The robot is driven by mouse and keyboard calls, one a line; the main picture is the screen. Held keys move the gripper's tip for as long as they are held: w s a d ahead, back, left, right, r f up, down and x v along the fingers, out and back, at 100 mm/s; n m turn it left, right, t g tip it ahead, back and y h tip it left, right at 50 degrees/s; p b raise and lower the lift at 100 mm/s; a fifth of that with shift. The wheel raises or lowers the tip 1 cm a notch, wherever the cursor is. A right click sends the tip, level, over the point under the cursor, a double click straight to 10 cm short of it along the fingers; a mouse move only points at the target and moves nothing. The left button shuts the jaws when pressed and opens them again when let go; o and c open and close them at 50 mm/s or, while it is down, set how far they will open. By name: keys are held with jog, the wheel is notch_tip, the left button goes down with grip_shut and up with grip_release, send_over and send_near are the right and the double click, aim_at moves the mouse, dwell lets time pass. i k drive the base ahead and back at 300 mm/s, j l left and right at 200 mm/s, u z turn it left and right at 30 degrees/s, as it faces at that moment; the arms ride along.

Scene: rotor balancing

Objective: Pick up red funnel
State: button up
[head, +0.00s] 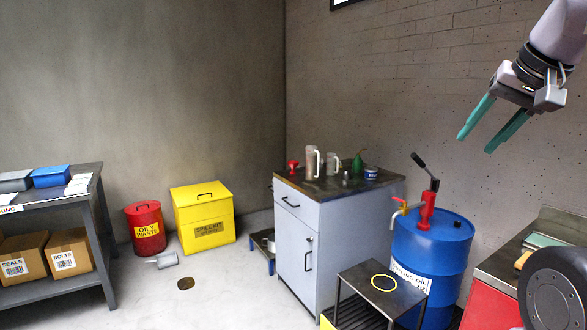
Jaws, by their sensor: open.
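A small red object that looks like the red funnel (293,166) stands on the back left corner of the grey cabinet's dark top (318,188). It is small in the head view, so its exact shape is hard to tell. My gripper (474,136) is at the upper right, with its two teal fingers apart and nothing between them. It hangs in the air in front of the brick wall, well to the right of the red object in the picture and apart from it.
Metal jugs (312,162), a green oil can (358,164) and a small blue-and-white tin (371,173) share the cabinet top. A blue drum (432,255) with a red pump and a black step stand (384,297) are to the right. The floor at left centre is mostly clear.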

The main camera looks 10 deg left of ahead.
aim_at(292, 164)
jog(key=i+j, duration=0.3)
jog(key=j, duration=0.15)
jog(key=i+j+z, duration=0.1)
jog(key=i+j, duration=0.25)
jog(key=i+j+z, duration=0.1)
jog(key=i+j, duration=0.2)
jog(key=j, duration=0.2)
jog(key=i+j, duration=0.3)
jog(key=j, duration=0.2)
jog(key=i+j+z, duration=0.1)
jog(key=i+j, duration=0.2)
jog(key=j, duration=0.15)
jog(key=i+j, duration=0.25)
jog(key=j, duration=0.25)
jog(key=i+j+z, duration=0.15)
jog(key=i+j, duration=0.15)
jog(key=j, duration=0.2)
jog(key=i+j, duration=0.25)
jog(key=j, duration=0.25)
